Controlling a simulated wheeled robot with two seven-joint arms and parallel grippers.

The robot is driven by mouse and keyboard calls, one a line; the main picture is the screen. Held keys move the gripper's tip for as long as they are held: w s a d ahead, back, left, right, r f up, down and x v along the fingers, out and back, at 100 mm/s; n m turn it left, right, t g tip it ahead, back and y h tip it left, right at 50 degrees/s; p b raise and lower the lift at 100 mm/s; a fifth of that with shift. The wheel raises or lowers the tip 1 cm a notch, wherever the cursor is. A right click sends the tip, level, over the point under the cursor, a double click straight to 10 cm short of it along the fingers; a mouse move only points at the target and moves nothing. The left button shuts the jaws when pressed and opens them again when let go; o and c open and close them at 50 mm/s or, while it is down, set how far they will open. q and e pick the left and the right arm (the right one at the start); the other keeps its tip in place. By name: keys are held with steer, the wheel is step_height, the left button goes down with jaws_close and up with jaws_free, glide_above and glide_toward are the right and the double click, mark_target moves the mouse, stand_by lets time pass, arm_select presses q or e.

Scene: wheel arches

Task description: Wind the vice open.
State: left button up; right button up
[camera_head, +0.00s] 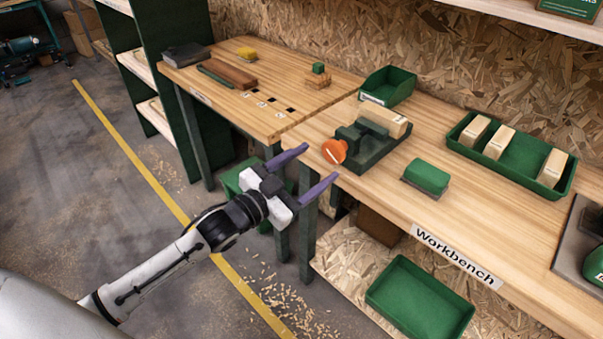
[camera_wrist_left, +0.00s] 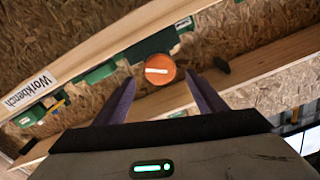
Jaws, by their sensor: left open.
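The green vice (camera_head: 372,148) stands on the workbench near its front edge, with a pale wooden block (camera_head: 384,121) at its top. Its round orange handle (camera_head: 335,151) faces the front left and carries a white line. In the left wrist view the orange handle (camera_wrist_left: 159,70) shows beyond and between my fingertips, with the white line about level. My left gripper (camera_head: 313,168) is open and empty, its purple fingers pointing toward the handle, apart from it. It also shows in the left wrist view (camera_wrist_left: 162,82). My right gripper is in neither view.
A green block brush (camera_head: 427,177) lies right of the vice. A green bin (camera_head: 388,85) stands behind it, and a green tray (camera_head: 460,130) with wooden blocks is farther right. Another green tray (camera_head: 420,300) is on the lower shelf. The floor at left is open.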

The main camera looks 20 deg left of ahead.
arm_select(q)
steer(key=v, duration=0.4)
steer(key=shift+w, duration=0.1)
stand_by(0.3)
